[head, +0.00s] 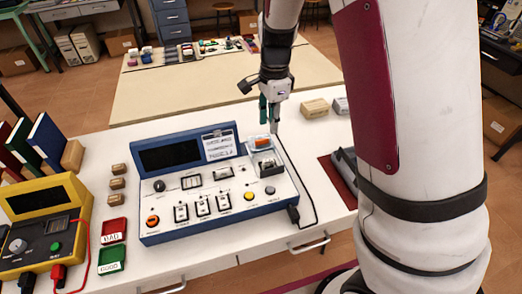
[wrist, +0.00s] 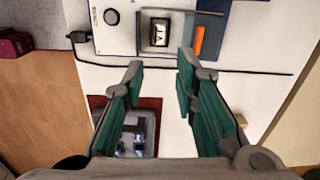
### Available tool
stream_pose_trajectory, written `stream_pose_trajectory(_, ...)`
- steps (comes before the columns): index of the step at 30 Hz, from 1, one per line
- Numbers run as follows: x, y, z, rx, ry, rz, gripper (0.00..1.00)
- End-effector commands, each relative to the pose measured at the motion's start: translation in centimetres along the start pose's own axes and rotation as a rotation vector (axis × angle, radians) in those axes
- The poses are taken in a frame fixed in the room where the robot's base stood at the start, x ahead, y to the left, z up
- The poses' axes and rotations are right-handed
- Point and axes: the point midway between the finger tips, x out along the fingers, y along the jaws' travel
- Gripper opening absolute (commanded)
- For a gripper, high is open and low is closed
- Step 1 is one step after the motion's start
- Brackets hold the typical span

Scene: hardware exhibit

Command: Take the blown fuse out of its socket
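The blue-framed console (head: 167,188) stands on the white table, with a socket housing (head: 268,165) at its right end. In the wrist view the dark square socket (wrist: 160,33) holds a pale piece with dark marks, perhaps the fuse; whether it is blown cannot be told. An orange bar (head: 262,143) lies beside the socket, also seen in the wrist view (wrist: 199,42). My gripper (head: 269,117) hangs above and behind this end of the console, pointing down. In the wrist view my gripper (wrist: 160,66) is open and empty, its fingertips apart from the socket.
A red BAD tray (head: 113,231) and a green GOOD tray (head: 111,261) lie left of the console, near a yellow meter (head: 45,228). A black cable (head: 303,185) runs right of the console. A grey tray (head: 345,162) sits on a red mat farther right.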

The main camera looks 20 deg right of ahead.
Motion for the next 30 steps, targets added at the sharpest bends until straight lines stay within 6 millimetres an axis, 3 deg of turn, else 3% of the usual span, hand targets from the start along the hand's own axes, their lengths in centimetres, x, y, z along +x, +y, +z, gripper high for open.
stream_pose_trajectory(8, 3.0, -0.8, -0.4, 0.071, 0.021, 0.020, 0.27)
stream_pose_trajectory(18, 9.0, -0.6, -0.5, 0.069, 0.020, 0.021, 0.27)
stream_pose_trajectory(30, 12.6, -0.2, -0.7, 0.068, 0.020, 0.021, 0.27)
